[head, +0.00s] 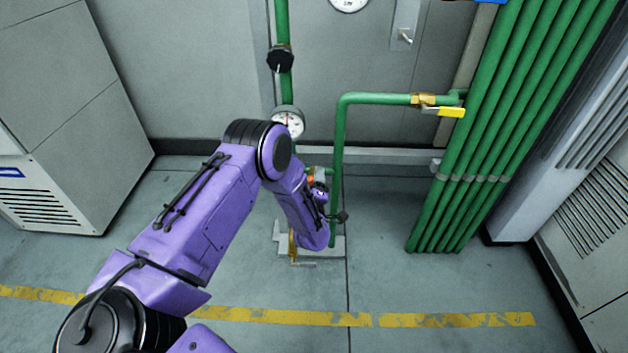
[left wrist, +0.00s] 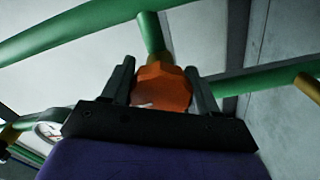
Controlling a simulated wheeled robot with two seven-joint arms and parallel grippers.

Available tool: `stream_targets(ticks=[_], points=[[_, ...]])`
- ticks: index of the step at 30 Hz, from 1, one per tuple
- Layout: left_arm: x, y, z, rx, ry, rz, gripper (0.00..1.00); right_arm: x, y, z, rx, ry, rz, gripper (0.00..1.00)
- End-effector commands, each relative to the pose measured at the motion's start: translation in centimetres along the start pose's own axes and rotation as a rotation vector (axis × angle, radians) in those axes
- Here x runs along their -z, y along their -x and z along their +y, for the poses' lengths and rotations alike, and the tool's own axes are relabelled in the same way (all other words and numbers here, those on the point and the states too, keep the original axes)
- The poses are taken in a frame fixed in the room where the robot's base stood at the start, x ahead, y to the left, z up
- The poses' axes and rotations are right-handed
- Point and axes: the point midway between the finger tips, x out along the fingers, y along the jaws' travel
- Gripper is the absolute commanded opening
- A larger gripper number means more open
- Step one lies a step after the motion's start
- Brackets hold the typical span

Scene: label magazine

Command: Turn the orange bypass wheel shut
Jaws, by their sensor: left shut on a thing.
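The orange bypass wheel (left wrist: 162,88) sits on a green pipe stub in the left wrist view, between the two dark fingers of my left gripper (left wrist: 162,80). The fingers are shut on it from either side. In the head view only a small bit of orange (head: 310,180) shows past my purple left forearm, by the low pipework. The arm hides most of the wheel and the left gripper there. How far the wheel is turned cannot be told. My right gripper is in neither view.
A green pipe (head: 341,150) rises beside the wheel and bends right to a yellow-handled valve (head: 450,112). A round gauge (head: 288,121) and a black knob (head: 280,60) are on the pipe behind. Several thick green pipes (head: 500,120) stand at right. Floor in front is clear.

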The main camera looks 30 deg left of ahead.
Motion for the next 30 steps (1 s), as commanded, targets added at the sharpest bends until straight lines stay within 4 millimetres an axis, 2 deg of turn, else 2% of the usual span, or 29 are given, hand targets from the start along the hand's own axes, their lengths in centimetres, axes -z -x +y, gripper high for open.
stream_targets(ticks=[1,14,15,17,26,30], points=[[-0.4,0.2,0.1,0.0,-0.006,-0.013,0.29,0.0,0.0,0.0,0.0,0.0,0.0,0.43],[-0.5,0.2,0.0,0.0,-0.014,-0.014,0.29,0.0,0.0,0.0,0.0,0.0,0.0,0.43],[-0.5,0.2,0.0,0.0,-0.014,-0.014,0.66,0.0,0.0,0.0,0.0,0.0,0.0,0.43],[-0.5,0.2,0.0,0.0,-0.013,-0.013,0.84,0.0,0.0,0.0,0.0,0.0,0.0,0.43],[0.0,0.2,-0.1,0.002,-0.013,-0.004,0.84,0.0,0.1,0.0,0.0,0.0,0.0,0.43],[-0.1,2.1,0.1,0.002,-0.014,-0.007,0.84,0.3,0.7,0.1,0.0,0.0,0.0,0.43]])
